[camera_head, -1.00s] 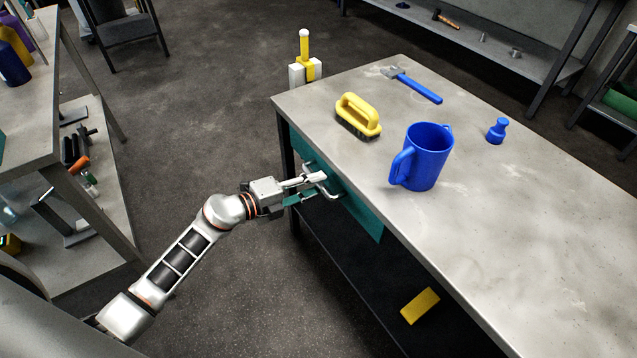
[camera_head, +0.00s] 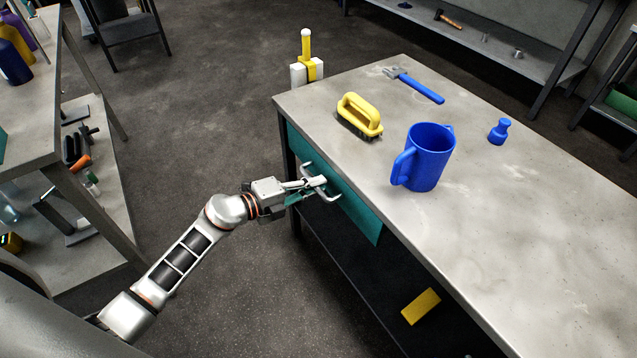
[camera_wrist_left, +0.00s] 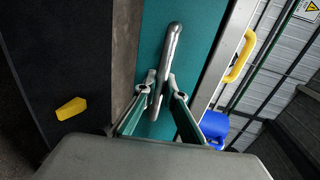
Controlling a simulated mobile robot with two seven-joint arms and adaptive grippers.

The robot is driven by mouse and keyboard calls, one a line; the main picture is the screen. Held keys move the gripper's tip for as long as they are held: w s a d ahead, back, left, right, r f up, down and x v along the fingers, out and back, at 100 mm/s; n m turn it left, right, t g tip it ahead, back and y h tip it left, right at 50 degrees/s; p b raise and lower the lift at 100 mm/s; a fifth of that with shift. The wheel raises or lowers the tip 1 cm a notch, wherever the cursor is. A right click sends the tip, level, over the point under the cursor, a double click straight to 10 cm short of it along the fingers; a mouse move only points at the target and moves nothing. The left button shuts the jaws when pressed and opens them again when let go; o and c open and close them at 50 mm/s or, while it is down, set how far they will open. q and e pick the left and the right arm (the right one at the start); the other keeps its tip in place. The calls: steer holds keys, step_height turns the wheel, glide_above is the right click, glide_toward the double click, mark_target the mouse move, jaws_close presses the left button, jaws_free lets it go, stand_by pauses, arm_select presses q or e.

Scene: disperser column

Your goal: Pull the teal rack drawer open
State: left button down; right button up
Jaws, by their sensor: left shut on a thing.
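The teal drawer (camera_head: 361,214) sits under the near left edge of the grey table. Its front looks about flush with the table side, and I see no clear gap. A silver bar handle (camera_head: 331,196) stands out from the drawer front. My left gripper (camera_head: 318,182) is shut on this handle. In the left wrist view the two fingertips (camera_wrist_left: 160,88) are on either side of the handle (camera_wrist_left: 171,45), with the teal front (camera_wrist_left: 205,25) behind. My right gripper is not in view.
A yellow block (camera_head: 421,306) lies on the lower shelf. Floor left of the drawer is clear.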

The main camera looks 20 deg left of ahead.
arm_select(q)
steer(key=f+v, duration=0.3)
steer(key=v, duration=1)
steer(key=s+f+v, duration=0.1)
steer(key=f+v, duration=0.1)
steer(key=v, duration=1.1)
steer(key=shift+s+a+f, duration=0.25)
steer(key=shift+s+a, duration=0.05)
steer(key=shift+a, duration=0.3)
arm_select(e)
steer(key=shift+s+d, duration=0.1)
arm_select(q)
steer(key=c, duration=2.1)
jaws_free()
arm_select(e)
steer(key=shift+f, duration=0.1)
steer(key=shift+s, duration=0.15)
arm_select(q)
steer(key=v, duration=1.2)
steer(key=shift+d+f, duration=0.1)
